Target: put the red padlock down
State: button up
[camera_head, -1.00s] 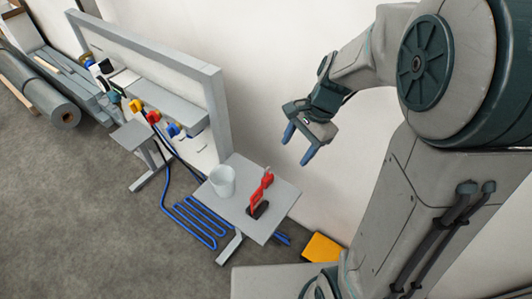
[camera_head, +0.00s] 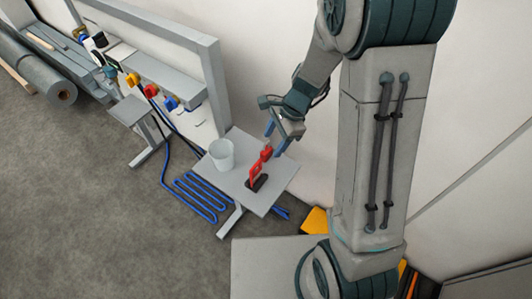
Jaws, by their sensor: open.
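The red padlock (camera_head: 266,153) appears as the upper part of a red shape on the small grey table (camera_head: 237,194). Below it, a red upright piece (camera_head: 255,172) rises from a black base (camera_head: 257,184). I cannot tell where the padlock ends and that piece begins. My gripper (camera_head: 273,141) is open, pointing down just above and beside the padlock, its blue fingers around or close to the top. The picture is too small to tell whether they touch it.
A white cup (camera_head: 222,154) stands left of the red pieces on the same table. Blue hose (camera_head: 195,196) lies on the floor below. A grey frame with coloured connectors (camera_head: 152,91) stands at the back left. The table's front left corner is clear.

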aim_at(265, 151)
jog(key=x, duration=0.4)
jog(key=shift+w+a+f, duration=0.1)
jog(key=shift+a+f, duration=0.05)
jog(key=shift+a, duration=0.15)
grip_shut()
notch_tip(265, 151, up, 5)
jog(key=shift+f, duration=0.15)
jog(key=s+d+r, duration=0.3)
jog(key=d+r, duration=0.3)
jog(key=d, duration=0.5)
jog(key=w+d+f+n+g+h+p, duration=0.1)
jog(key=w+f+n+g+h, duration=0.2)
jog(key=w+f+n, duration=0.7)
notch_tip(265, 151, down, 2)
jog(key=n+h, duration=0.1)
jog(key=n, duration=0.3)
jog(key=shift+w+d+f, duration=0.15)
jog(key=shift+w+d, duration=0.05)
jog(key=shift+d, duration=0.05)
